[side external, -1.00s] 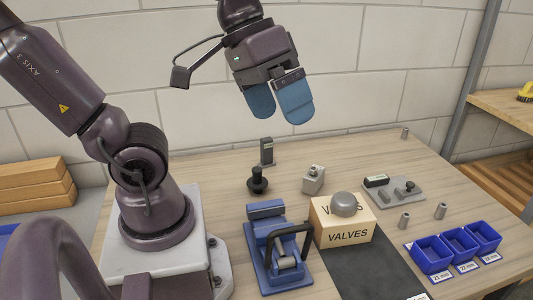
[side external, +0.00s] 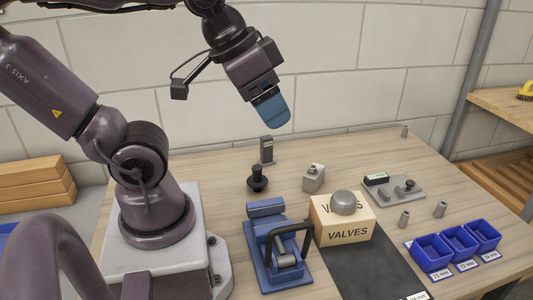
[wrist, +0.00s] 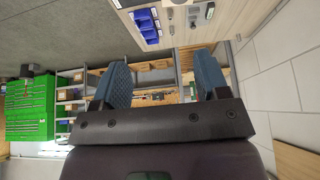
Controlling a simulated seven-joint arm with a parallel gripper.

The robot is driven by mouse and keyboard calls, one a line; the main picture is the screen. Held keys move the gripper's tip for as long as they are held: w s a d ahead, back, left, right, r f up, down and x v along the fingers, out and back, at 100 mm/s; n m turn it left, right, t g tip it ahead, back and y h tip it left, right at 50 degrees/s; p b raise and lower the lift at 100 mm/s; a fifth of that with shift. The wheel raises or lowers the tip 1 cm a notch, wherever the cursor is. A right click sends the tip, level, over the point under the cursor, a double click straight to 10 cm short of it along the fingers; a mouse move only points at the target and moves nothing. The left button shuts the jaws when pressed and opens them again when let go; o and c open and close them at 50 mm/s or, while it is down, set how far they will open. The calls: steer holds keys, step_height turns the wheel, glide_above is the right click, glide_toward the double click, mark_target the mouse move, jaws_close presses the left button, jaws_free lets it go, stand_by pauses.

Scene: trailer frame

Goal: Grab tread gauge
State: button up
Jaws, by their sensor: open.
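A small dark grey upright block (side external: 266,150) with a pale label near its top stands at the back of the wooden bench in the side view. It may be the tread gauge, but I cannot tell for sure. My gripper (side external: 271,120) hangs in the air just above it in the picture and holds nothing. From the side its blue fingers overlap, so only one shows clearly. In the wrist view my gripper (wrist: 162,65) has its two blue fingers wide apart, with nothing between them.
A black knobbed piece (side external: 257,179), a grey block (side external: 313,180) and a blue clamp fixture (side external: 277,260) stand in front. A VALVES box (side external: 345,234), a grey plate with parts (side external: 400,194) and blue bins (side external: 432,252) lie to the right. The wall is close behind.

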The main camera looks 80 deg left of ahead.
steer(key=m+g+y, duration=0.5)
steer(key=m+g, duration=0.1)
steer(key=m, duration=1)
glide_toward(267, 137)
steer(key=shift+h, duration=0.3)
steer(key=x, duration=0.6)
steer(key=shift+w+a+f, duration=0.1)
steer(key=shift+a+f, duration=0.15)
steer(key=shift+f, duration=0.05)
steer(key=shift+x, duration=2.7)
steer(key=shift+a, duration=0.15)
steer(key=shift+r, duration=0.1)
steer(key=shift+c, duration=0.2)
